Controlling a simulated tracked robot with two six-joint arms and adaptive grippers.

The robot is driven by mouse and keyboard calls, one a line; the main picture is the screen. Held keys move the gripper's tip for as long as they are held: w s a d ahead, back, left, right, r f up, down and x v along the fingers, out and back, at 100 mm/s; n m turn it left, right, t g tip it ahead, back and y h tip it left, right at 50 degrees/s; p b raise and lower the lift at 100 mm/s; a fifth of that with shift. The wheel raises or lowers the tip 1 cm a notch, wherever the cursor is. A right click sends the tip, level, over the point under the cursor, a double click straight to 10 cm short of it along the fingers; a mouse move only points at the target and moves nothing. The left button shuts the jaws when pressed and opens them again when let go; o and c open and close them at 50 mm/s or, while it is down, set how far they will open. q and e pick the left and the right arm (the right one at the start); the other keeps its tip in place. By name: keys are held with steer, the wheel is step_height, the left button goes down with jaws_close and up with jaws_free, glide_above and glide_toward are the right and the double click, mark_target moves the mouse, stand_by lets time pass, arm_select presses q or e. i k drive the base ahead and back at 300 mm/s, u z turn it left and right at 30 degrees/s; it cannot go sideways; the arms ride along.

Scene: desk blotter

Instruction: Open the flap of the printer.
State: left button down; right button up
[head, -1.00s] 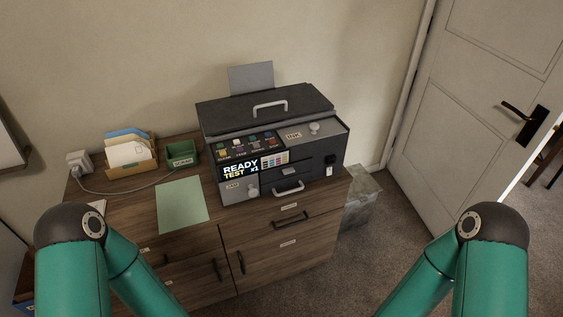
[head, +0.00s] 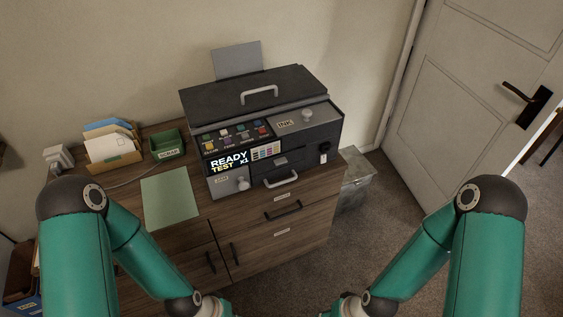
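The dark grey printer (head: 240,160) stands on a wooden cabinet in the head view, with a lit screen (head: 229,163) reading "READY TEST x1". On top is a closed lid (head: 215,99) with a light handle (head: 259,92). A grey panel marked "INK" (head: 285,123) with a round knob (head: 307,115) lies shut at the top right. A small front panel with a knob (head: 242,184) is at the lower left, and a drawer handle (head: 281,179) is at the lower middle. I cannot tell which is the flap. My arms show at both sides; both grippers are below the picture.
The wooden cabinet (head: 205,235) has a green sheet (head: 169,202), a green box marked "SCRAP" (head: 166,145) and an envelope holder (head: 113,163) left of the printer. A grey bin (head: 355,181) stands on the floor to the right, before a white door (head: 470,110).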

mark_target(263, 165)
steer(key=z, duration=1.35)
steer(key=i, duration=0.15)
steer(key=u, duration=3.05)
steer(key=k, duration=1.4)
steer(key=z, duration=0.85)
steer(key=i, duration=1)
steer(key=z, duration=0.05)
